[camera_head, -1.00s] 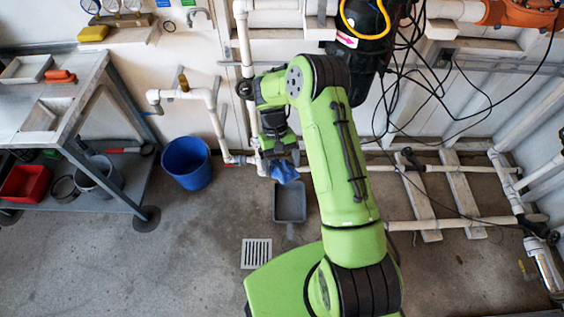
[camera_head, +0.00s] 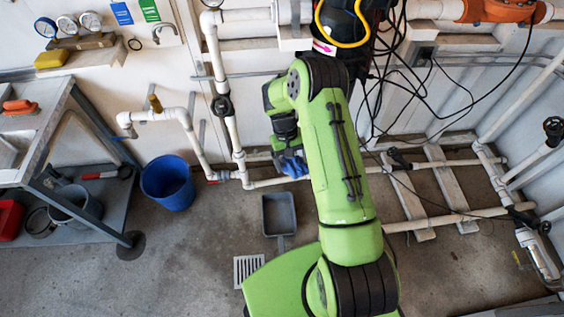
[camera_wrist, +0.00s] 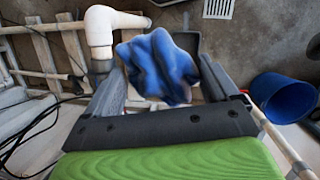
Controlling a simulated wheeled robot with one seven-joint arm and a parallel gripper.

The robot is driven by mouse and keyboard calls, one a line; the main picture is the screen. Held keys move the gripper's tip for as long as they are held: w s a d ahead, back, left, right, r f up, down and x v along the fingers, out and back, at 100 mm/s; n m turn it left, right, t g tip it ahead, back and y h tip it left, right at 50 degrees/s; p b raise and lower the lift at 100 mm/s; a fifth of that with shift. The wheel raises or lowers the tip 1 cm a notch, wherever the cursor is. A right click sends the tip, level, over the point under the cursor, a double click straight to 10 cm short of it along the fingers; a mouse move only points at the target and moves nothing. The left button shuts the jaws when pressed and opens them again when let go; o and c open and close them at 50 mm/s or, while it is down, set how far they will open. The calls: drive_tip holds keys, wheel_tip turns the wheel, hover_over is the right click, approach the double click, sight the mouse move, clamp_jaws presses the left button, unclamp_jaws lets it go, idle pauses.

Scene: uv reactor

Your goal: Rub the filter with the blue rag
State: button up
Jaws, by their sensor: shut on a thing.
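The blue rag (camera_wrist: 158,66) is bunched between the two fingers of my gripper (camera_wrist: 160,76) in the wrist view. My gripper is shut on it, and the rag bulges past the fingertips. In the head view the rag (camera_head: 293,166) hangs below my wrist, in front of the low white pipe by the wall. A grey and white canister (camera_head: 540,255) on the pipework at the far right looks like a filter housing, but I cannot be sure it is the filter. It is well apart from my gripper.
A grey dustpan (camera_head: 279,214) and a floor drain (camera_head: 248,268) lie below the rag. A blue bucket (camera_head: 168,184) and a metal cart (camera_head: 40,165) stand left. Black cables (camera_head: 425,95) hang right of my arm. White floor pipes (camera_head: 440,220) cross the right side.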

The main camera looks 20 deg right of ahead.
drive_tip(key=w+d+f+t+h+b, duration=0.1)
drive_tip(key=w+d+t+h+b, duration=0.15)
drive_tip(key=d, duration=0.45)
drive_tip(key=w+d+f+t+h+b, duration=0.1)
drive_tip(key=d+t+h, duration=0.25)
drive_tip(key=d, duration=0.35)
drive_tip(key=w+d+r+n+t, duration=0.2)
drive_tip(key=d+r+n+t, duration=0.1)
drive_tip(key=r+t, duration=0.5)
drive_tip(key=shift+w+d+t+p, duration=0.25)
drive_tip(key=shift+w+t+p, duration=0.15)
drive_tip(key=shift+t, duration=0.5)
drive_tip(key=w+p, duration=0.2)
drive_tip(key=p, duration=0.1)
drive_tip(key=shift+w+d, duration=0.1)
drive_tip(key=shift+d, duration=0.2)
drive_tip(key=shift+w+d+f+p, duration=0.15)
drive_tip(key=shift+w+f+p, duration=0.05)
drive_tip(key=shift+w+p, duration=0.35)
